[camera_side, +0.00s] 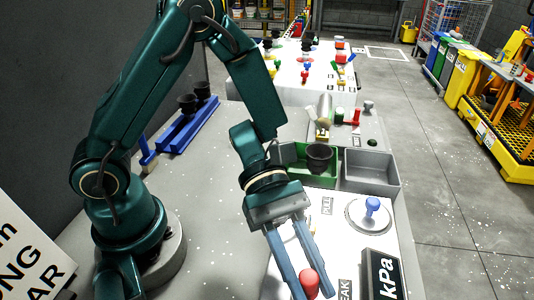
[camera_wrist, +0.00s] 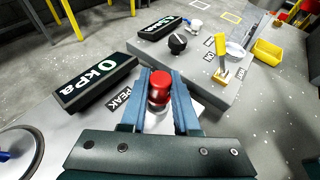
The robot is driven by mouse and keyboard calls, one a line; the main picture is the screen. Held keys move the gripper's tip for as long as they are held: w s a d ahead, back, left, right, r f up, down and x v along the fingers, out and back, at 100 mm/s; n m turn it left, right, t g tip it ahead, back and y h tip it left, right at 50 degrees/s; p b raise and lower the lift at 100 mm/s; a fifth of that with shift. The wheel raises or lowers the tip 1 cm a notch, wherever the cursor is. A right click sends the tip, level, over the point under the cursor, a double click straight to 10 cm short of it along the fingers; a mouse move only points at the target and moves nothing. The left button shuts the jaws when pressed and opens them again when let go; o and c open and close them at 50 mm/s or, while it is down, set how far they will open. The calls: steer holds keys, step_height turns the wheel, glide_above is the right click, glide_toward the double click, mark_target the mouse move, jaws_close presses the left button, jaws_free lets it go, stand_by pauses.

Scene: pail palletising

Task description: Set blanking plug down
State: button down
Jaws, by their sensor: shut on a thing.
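A red-topped plug, which I take to be the blanking plug (camera_side: 309,278), is between the two blue fingers of my gripper (camera_side: 314,290). In the wrist view the red cap (camera_wrist: 160,84) sits between the fingertips, with a pale metallic part under it. My gripper is shut on it and points down over the white panel, near the PEAK label (camera_wrist: 117,104). The lower end of the plug is hidden or cut off, so I cannot tell whether it touches the panel.
A black kPa display (camera_side: 381,274) stands close to the right of my gripper. A blue knob on a round plate (camera_side: 372,206), a grey bin (camera_side: 370,184) and a green bin (camera_side: 292,177) with a black cup (camera_side: 319,157) lie behind. A blue rack (camera_side: 187,127) stands left.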

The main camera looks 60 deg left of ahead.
steer(key=shift+f, duration=0.4)
steer(key=shift+f, duration=0.2)
steer(key=c, duration=0.6)
jaws_free()
steer(key=shift+c, duration=0.2)
steer(key=shift+r, duration=0.1)
